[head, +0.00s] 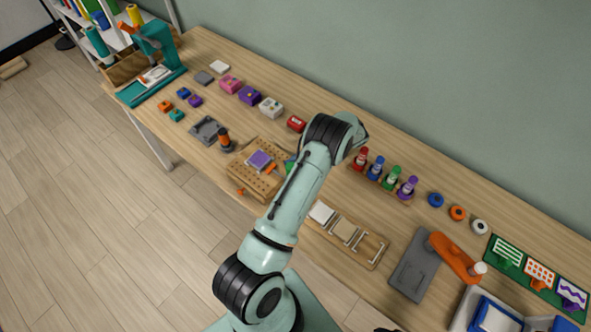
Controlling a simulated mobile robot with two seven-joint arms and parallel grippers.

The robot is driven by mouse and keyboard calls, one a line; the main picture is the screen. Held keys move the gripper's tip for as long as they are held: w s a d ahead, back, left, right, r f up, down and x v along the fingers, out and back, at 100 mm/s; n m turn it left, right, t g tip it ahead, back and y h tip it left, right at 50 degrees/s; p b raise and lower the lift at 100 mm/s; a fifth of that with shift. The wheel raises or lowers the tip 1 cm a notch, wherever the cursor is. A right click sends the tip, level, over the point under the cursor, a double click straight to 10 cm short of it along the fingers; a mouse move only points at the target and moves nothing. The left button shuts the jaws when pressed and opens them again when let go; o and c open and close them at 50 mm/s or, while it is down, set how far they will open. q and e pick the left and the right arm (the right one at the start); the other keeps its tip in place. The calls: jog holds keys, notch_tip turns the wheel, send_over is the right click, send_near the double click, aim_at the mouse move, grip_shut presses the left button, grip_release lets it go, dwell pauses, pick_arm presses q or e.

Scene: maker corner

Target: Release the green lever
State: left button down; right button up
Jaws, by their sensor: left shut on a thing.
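A tan pegboard (243,188) lies on the workbench left of the middle, with a purple block (260,160) on it and an orange clamp part (271,169) beside the block. A small green part (289,168), seemingly the green lever, shows at the board's right side against my arm. Most of it is hidden behind the arm. My left arm rises from below and bends over the board's right end. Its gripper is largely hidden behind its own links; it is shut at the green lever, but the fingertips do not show. My right gripper is not clearly in view.
Colored boxes, including a purple one (249,95), and a red block (296,123) line the back. Colored bottles stand in a rack (362,178) right of my arm. A wooden tray (372,250) and a grey plate (408,272) with an orange arm lie at front right.

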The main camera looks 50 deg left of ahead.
pick_arm(q)
jog(key=shift+w+f+g, duration=0.1)
jog(key=shift+w+g, duration=0.15)
jog(key=shift+g, duration=0.05)
dwell(0.4)
jog(key=c, duration=0.7)
grip_release()
jog(key=shift+c, duration=0.2)
notch_tip(320, 180, up, 20)
dwell(0.3)
